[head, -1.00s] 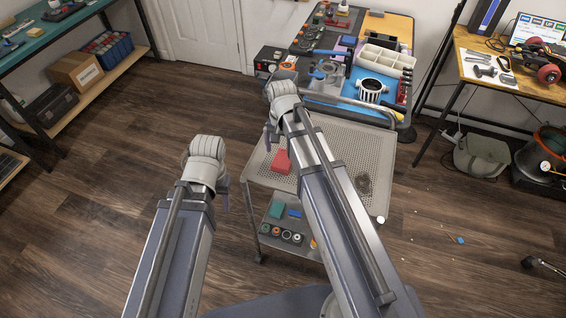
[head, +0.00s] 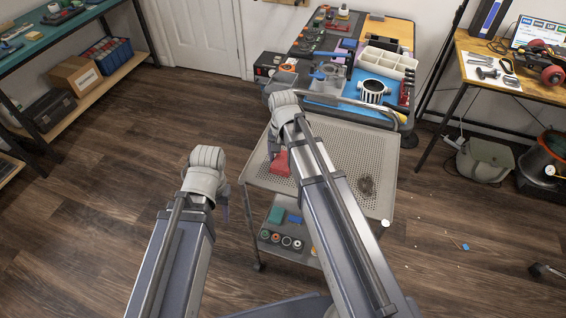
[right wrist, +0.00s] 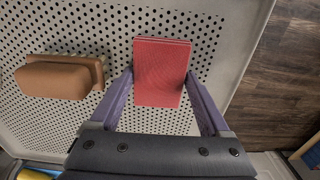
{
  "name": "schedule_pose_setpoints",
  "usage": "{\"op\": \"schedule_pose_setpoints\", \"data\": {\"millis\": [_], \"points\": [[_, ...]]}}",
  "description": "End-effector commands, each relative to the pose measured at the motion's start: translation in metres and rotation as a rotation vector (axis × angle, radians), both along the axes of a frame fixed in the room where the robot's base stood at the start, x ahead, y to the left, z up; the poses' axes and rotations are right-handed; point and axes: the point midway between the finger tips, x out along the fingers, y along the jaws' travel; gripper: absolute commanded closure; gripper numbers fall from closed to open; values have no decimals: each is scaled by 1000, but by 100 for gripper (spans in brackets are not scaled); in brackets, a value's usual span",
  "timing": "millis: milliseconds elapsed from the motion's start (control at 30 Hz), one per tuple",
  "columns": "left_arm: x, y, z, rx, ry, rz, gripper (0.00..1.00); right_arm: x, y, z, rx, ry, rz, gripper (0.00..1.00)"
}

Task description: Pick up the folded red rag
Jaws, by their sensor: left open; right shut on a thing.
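The folded red rag (head: 280,163) lies at the left part of the cart's perforated grey top tray (head: 345,150). In the right wrist view the rag (right wrist: 160,72) sits between the two purple fingers of my right gripper (right wrist: 158,82), which is shut on its sides. The rag looks flat, with layered edges at its far end; I cannot tell whether it is clear of the tray. In the head view my right gripper (head: 274,150) is mostly hidden by its own wrist. My left gripper (head: 223,206) is open and empty, left of the cart above the floor.
A dark clump (head: 366,185) lies at the tray's right. The lower shelf holds a teal block (head: 276,214) and several rolls. A crowded workbench (head: 400,32) stands behind.

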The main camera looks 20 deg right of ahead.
Motion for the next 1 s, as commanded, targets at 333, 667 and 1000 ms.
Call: {"op": "schedule_pose_setpoints", "data": {"millis": [333, 667, 1000], "points": [[0, 0, 0, 0, 0, 0, 50, 0, 0, 0, 0, 0, 0, 73], [0, 0, 5, 0, 0, 0, 50, 0, 0, 5, 0, 0, 0, 73], [0, 0, 43, 0, 0, 1, 50, 0, 0, 43, 0, 0, 0, 73]]}}
